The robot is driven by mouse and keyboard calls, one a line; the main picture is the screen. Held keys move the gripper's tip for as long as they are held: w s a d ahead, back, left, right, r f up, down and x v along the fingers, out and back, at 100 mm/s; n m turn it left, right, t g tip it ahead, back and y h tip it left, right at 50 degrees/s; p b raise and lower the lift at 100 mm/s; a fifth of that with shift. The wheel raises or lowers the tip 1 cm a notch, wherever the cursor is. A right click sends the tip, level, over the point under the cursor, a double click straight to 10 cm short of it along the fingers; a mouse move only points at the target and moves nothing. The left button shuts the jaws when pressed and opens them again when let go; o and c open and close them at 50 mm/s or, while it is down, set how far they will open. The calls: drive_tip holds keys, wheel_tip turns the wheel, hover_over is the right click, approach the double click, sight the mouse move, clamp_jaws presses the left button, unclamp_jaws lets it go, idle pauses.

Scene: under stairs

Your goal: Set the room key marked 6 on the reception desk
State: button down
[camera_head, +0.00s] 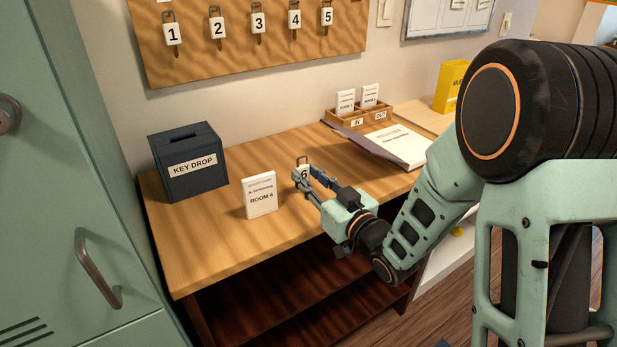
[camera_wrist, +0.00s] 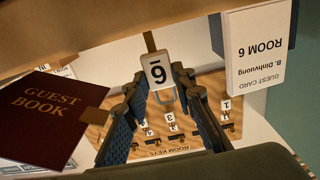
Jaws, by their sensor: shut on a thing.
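The room key marked 6 (camera_head: 303,174) has a white tag with a metal loop on top. My gripper (camera_head: 310,181) is shut on it over the reception desk (camera_head: 230,235), to the right of the ROOM 6 guest card (camera_head: 259,194). In the wrist view, which is upside down, the key's tag (camera_wrist: 157,72) shows between the two fingers of my gripper (camera_wrist: 165,98). Its shaft points toward the desk top (camera_wrist: 90,28). I cannot tell whether the shaft touches the wood.
The KEY DROP box (camera_head: 188,162) stands at the desk's back left. The guest book (camera_head: 368,143) and the IN/OUT card holder (camera_head: 362,116) are behind my gripper. Keys 1 to 5 hang on the wall board (camera_head: 240,55). The desk's front left is clear.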

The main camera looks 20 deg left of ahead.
drive_tip(key=shift+f+b, duration=0.25)
drive_tip(key=shift+b, duration=0.1)
drive_tip(key=c, duration=1.6)
unclamp_jaws()
drive_tip(key=shift+r, duration=0.1)
drive_tip(key=shift+r, duration=0.1)
